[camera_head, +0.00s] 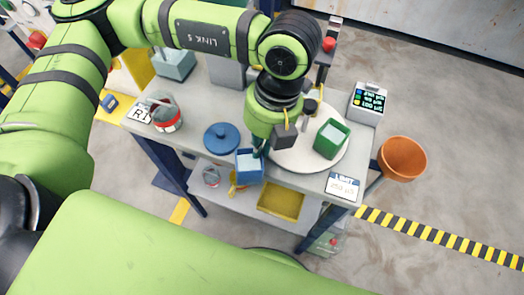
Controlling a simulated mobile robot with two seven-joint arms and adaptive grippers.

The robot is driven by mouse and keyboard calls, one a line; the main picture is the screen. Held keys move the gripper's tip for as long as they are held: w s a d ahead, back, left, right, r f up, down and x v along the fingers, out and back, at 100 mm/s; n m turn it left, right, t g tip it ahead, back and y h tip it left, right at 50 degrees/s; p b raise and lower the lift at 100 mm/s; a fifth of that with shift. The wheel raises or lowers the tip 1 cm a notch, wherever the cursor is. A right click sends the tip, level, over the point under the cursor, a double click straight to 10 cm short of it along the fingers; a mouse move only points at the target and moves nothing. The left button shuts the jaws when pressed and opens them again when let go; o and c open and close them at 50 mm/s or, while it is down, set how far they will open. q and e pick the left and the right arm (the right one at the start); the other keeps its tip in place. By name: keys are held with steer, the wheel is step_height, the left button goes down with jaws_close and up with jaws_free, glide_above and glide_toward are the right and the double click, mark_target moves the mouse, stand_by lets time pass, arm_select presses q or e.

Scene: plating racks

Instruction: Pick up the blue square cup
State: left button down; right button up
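The blue square cup (250,169) is at the front edge of the grey table, with a pale inside. My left gripper (260,148) points down from above, its dark fingers at the cup's right rear rim. The fingers are small and partly hidden by the gripper's body, so I cannot tell whether they are closed on the rim. I also cannot tell whether the cup rests on the table or hangs just clear of it. My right gripper is not in view.
A white round plate (299,158) with a green square cup (331,139) stands right of the gripper. A blue round lid (222,138) lies to the left. A small screen device (368,102) stands at the right. A yellow tray (281,201) sits on the lower shelf.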

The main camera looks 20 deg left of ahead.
arm_select(q)
steer(key=shift+w, duration=0.1)
steer(key=shift+r, duration=0.2)
steer(key=shift+r, duration=0.55)
steer(key=s+d+r+b, duration=0.3)
steer(key=d+r, duration=0.6)
steer(key=d, duration=0.2)
steer(key=shift+d+r+b, duration=0.2)
steer(key=shift+r+b, duration=0.1)
steer(key=shift+r, duration=0.05)
